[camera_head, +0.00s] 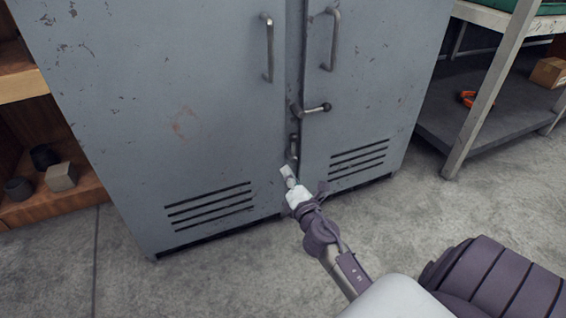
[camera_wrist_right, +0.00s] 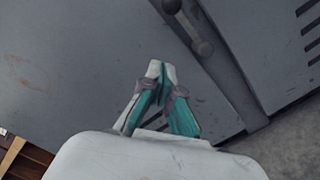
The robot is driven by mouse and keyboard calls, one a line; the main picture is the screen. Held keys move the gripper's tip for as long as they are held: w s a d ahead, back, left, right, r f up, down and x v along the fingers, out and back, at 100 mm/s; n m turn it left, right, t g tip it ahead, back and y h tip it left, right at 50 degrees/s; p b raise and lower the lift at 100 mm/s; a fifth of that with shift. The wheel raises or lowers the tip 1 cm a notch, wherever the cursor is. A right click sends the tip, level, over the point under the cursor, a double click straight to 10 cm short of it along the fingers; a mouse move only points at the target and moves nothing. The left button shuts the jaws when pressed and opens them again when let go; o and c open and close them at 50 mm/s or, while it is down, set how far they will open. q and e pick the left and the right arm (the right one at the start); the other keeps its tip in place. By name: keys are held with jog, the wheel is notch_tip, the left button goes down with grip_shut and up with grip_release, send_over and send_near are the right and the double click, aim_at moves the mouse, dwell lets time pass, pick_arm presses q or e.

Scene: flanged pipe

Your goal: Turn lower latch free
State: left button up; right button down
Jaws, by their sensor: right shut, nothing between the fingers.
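The lower latch (camera_head: 294,146) is a small dark metal lever at the seam between the two doors of a grey metal cabinet (camera_head: 170,110). Its handle points down along the seam. In the right wrist view the latch (camera_wrist_right: 189,26) ends in a rounded knob near the top. My right gripper (camera_head: 287,171) is shut and empty, its fingertips just below the latch in the picture. In the right wrist view the gripper (camera_wrist_right: 161,70) shows its tips together, apart from the knob. My left gripper is not in view.
An upper latch (camera_head: 316,108) with a knob points right above the lower one. Two vertical door handles (camera_head: 269,48) (camera_head: 332,40) stand out higher up. A wooden shelf (camera_head: 60,205) is at left and a metal rack (camera_head: 490,100) at right. The concrete floor in front is clear.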

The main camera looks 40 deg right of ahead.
jog(key=shift+v, duration=1.75)
